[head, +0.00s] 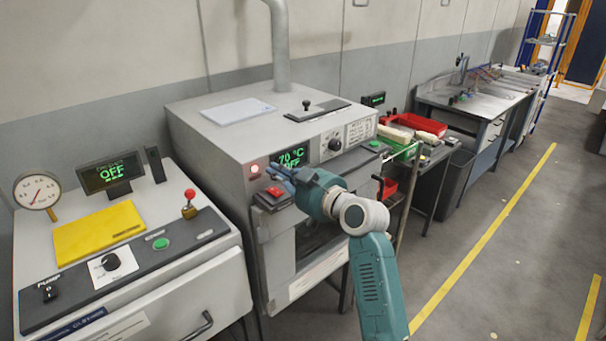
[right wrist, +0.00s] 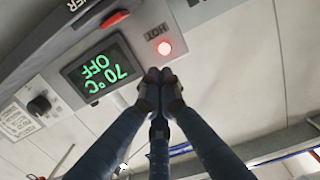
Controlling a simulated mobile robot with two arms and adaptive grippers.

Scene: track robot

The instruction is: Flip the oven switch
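The oven (head: 210,135) is a grey box with a panel reading "70 °C OFF" on its display (head: 292,157). The display shows upside down in the right wrist view (right wrist: 101,68). A red switch (head: 275,191) sits on the ledge below the panel; it also shows at the top of the right wrist view (right wrist: 115,19). My right gripper (head: 274,171) is in front of the panel, just above the switch. Its fingertips (right wrist: 158,75) are together with nothing between them, beside the display and the lit lamp. Whether they touch the panel I cannot tell. My left gripper is out of view.
A lit red lamp (head: 255,168) marked HOT is left of the display. A black knob (head: 335,144) is right of it. A cleaner cabinet (head: 150,285) stands close on the left. A cart with red bins (head: 422,124) stands right of the oven. Floor at right is clear.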

